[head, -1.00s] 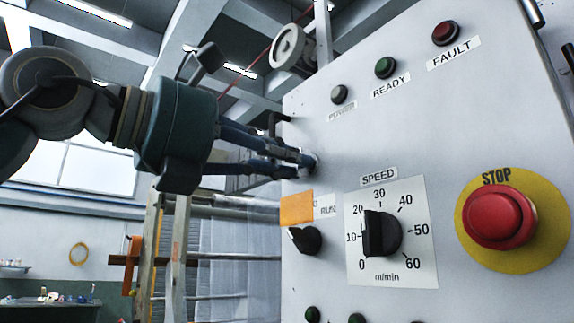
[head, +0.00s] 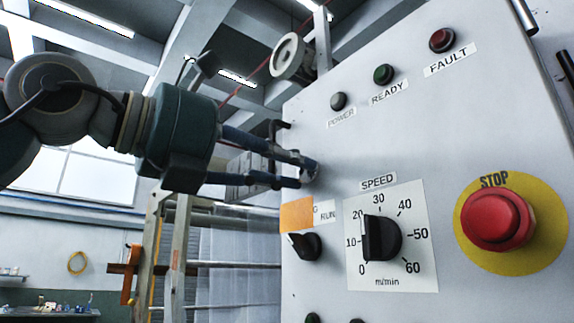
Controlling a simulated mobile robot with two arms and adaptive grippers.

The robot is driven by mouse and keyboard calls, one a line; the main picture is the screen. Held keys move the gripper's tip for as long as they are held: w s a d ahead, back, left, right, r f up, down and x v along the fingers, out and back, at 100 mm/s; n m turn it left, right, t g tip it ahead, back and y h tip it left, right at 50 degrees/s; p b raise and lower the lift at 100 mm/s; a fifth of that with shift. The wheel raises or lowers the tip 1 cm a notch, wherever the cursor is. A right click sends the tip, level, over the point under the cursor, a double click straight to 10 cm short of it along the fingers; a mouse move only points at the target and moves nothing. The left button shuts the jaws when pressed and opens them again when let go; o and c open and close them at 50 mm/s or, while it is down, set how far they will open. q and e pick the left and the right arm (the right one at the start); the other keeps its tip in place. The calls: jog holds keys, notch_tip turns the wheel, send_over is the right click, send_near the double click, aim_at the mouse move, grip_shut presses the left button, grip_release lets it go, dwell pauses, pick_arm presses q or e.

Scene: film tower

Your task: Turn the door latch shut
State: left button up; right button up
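My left gripper (head: 306,171) comes in from the left, with its two blue fingers at the left edge of the grey cabinet front (head: 345,130). The fingers are apart, one above the other. A small metal part, seemingly the door latch (head: 312,170), shows at the fingertips and is mostly hidden by them. I cannot tell whether the fingers press on it or which way it is turned. My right gripper is not in view.
The cabinet front carries a black selector knob (head: 305,246), a speed dial (head: 381,238), a red STOP button (head: 496,221) and several lamps along the top. A black handle (head: 279,127) sticks out above the fingers. A ladder (head: 163,255) stands behind at left.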

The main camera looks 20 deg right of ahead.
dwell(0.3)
pick_arm(q)
jog(key=v, duration=1.2)
